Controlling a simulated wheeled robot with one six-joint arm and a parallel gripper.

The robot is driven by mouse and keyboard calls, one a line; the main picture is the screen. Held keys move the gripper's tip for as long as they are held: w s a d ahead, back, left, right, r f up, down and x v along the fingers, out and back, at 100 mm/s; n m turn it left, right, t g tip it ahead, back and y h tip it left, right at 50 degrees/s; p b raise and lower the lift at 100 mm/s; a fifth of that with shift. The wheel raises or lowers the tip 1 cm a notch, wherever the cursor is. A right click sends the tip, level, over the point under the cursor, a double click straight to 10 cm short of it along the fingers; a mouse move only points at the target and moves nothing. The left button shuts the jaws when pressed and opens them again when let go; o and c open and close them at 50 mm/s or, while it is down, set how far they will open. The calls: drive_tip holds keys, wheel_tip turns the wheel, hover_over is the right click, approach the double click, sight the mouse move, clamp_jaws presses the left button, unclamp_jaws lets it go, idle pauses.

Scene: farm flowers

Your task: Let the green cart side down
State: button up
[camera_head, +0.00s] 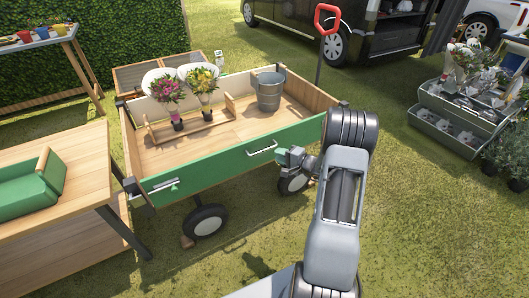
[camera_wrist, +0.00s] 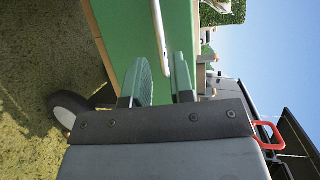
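The green cart side (camera_head: 215,160) is up, closing the front of the wooden cart (camera_head: 140,150). A pale bar handle (camera_head: 262,148) is fixed on it, right of its middle. My gripper (camera_head: 283,155), with green fingers, is just right of this handle. In the wrist view, my gripper (camera_wrist: 164,78) is open, with a gap between its fingers. The handle (camera_wrist: 158,28) runs toward that gap, its near end around the fingertips; I cannot tell whether it touches them. The green side (camera_wrist: 125,35) fills the view behind it.
Two flower bouquets (camera_head: 168,90) in a wooden rack and a metal bucket (camera_head: 269,92) stand in the cart. A wooden table (camera_head: 85,155) with a green tote (camera_head: 30,188) is close to the cart's left. Grass lies before the cart. A flower stand (camera_head: 450,130) is at right.

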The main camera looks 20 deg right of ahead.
sight(264, 150)
drive_tip(key=x, duration=0.8)
drive_tip(key=shift+b, duration=0.4)
clamp_jaws()
